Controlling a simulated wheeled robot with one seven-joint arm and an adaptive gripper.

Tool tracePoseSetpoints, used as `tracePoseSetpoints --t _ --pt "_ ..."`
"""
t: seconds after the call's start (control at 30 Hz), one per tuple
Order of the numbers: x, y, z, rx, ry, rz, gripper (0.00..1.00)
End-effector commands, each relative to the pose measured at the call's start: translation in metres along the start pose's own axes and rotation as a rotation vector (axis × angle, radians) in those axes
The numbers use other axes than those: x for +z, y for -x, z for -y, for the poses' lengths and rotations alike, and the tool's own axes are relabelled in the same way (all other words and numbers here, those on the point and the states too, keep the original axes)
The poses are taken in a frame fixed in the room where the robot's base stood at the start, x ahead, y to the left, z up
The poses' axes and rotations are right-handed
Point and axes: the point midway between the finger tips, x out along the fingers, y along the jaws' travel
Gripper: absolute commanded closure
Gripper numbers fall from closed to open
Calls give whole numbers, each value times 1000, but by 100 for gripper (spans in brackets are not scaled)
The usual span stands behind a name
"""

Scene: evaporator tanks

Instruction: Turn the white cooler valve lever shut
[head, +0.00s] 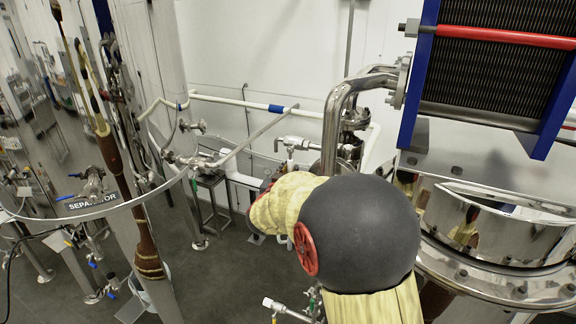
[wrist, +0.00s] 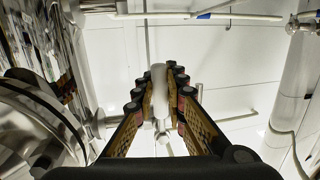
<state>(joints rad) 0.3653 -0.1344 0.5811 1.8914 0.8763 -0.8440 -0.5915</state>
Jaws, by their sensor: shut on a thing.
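In the wrist view, the white lever (wrist: 159,78) stands upright between the two fingers of my gripper (wrist: 157,90). The fingers have dark rounded pads and tan inner faces, and they are closed on the lever from both sides. A paler metal fitting (wrist: 163,128) shows below the lever, between the fingers. In the head view, my own arm hides my gripper and the place where it grips. A small valve with a white handle (head: 298,143) shows just above my arm, beside the bent steel pipe; I cannot tell whether it is the gripped one.
The bent steel pipe (head: 335,115) and the blue-framed plate cooler (head: 490,65) stand close on the right. A shiny round tank (head: 490,225) is below the cooler. The separator column and pipes are at the left. Grey floor (head: 230,285) is open between.

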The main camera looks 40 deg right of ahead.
Motion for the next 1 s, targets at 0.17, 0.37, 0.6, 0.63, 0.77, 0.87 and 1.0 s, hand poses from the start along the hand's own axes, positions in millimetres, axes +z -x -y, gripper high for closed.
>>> tracePoseSetpoints --t 0.17,0.37,0.6,0.63,0.77,0.87,1.0 --pt "-1 0 -1 2 16 1 100" --pt "-1 0 -1 2 17 1 100" --pt "0 0 -1 2 15 1 79" --pt "0 0 -1 2 15 1 77" --pt "0 0 -1 2 15 2 70" --pt "0 0 -1 2 14 2 68" --pt "0 0 -1 2 14 2 68"
